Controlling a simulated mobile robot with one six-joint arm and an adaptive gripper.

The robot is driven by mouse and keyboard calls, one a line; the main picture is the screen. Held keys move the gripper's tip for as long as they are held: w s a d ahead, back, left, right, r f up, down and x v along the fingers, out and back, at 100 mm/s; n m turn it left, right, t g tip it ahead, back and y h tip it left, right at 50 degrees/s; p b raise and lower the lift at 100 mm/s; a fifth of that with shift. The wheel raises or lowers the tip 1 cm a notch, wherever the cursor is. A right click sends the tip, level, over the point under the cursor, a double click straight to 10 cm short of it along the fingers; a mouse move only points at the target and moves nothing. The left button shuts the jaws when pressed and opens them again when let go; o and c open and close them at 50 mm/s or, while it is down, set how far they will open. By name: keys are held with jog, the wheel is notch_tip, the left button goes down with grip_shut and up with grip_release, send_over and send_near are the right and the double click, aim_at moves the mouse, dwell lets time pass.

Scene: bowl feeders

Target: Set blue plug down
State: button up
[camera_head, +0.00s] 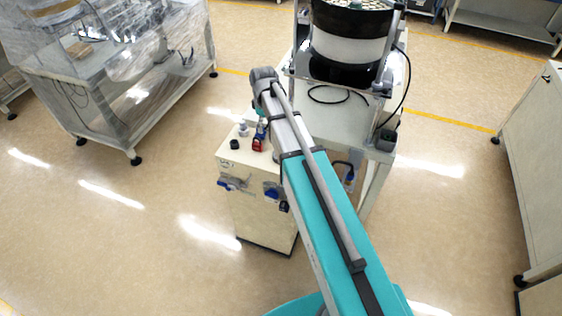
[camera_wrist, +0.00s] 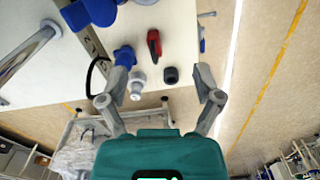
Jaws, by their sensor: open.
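A small blue plug (camera_wrist: 124,56) shows in the wrist view at the tip of my gripper's left finger, which partly covers it. I cannot tell whether they touch. In the head view a blue piece (camera_head: 261,128) stands on the cream cabinet top (camera_head: 229,160), beside my arm. My gripper (camera_wrist: 162,78) is open, its fingers wide apart, with nothing clasped between them. The gripper is mostly hidden behind my arm in the head view.
A red piece (camera_wrist: 153,43), a white-grey fitting (camera_wrist: 136,85) and a black knob (camera_wrist: 171,74) are close by on the cabinet. Larger blue fittings (camera_wrist: 91,12) are at upper left. A bowl feeder (camera_head: 350,40) stands behind. Open floor (camera_head: 130,240) lies left.

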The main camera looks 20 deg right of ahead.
jog(key=s+m, duration=0.8)
jog(key=s, duration=1.1)
jog(key=shift+s+d+m, duration=0.2)
jog(key=shift+m, duration=0.2)
jog(key=c, duration=0.4)
jog(key=shift+o, duration=0.2)
